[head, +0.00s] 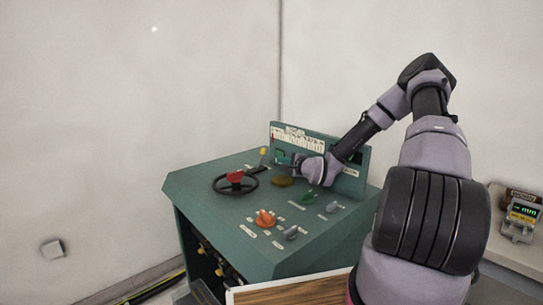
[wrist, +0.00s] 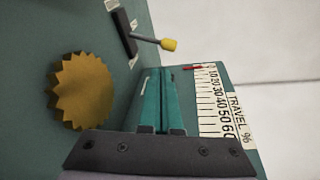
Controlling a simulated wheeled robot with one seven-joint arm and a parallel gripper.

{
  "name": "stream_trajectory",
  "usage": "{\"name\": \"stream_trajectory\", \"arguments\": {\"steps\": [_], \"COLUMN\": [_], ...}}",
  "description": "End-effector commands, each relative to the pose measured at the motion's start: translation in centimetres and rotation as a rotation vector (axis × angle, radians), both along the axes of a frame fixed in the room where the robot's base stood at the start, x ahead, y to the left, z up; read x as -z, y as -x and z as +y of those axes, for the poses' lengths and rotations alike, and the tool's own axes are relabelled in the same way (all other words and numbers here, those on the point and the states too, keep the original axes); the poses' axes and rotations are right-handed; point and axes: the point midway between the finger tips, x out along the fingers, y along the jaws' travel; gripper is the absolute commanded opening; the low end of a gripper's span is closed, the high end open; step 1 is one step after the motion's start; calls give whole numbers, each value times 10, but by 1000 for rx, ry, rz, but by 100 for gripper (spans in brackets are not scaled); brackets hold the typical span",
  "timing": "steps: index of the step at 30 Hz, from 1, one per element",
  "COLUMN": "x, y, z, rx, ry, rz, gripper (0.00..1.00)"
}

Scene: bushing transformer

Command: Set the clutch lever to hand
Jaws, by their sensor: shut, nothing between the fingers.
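A small lever with a yellow tip (wrist: 168,44) stands out from a dark slotted plate (wrist: 123,32) at the top of the wrist view. In the head view its yellow knob (head: 263,150) is at the back left of the green console. No label by it is readable, so I cannot confirm it is the clutch lever. My gripper (wrist: 161,72) has its teal fingers shut and empty, pointing towards the lever's side of the panel and apart from the yellow tip. In the head view my gripper (head: 281,157) is at the console's back, right of the yellow knob.
A brass toothed wheel (wrist: 82,90) lies left of my fingers. A travel scale (wrist: 215,105) is to their right. The console (head: 205,187) also carries a black handwheel (head: 235,183) with a red hub, an orange knob (head: 265,218) and several small knobs. The space above the console's left is clear.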

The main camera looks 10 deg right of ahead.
Motion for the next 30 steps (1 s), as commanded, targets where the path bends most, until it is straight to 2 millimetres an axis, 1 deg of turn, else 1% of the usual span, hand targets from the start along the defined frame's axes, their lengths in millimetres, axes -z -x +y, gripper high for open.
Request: {"name": "stream_trajectory", "arguments": {"steps": [3, 6, 17, 20, 23, 26, 30], "x": [2, 1, 1, 1, 2, 3, 5], "y": [-3, -5, -5, -8, -18, -33, -59], "z": [-5, -7, -8, -6, -4, 2, 11], "rx": [37, 52, 58, 57, 57, 56, 56], "ry": [-84, -119, -130, -128, -127, -127, -126], "rz": [-28, -42, -48, -48, -49, -50, -50], "gripper": [0, 0, 0, 0, 0, 0, 0]}}
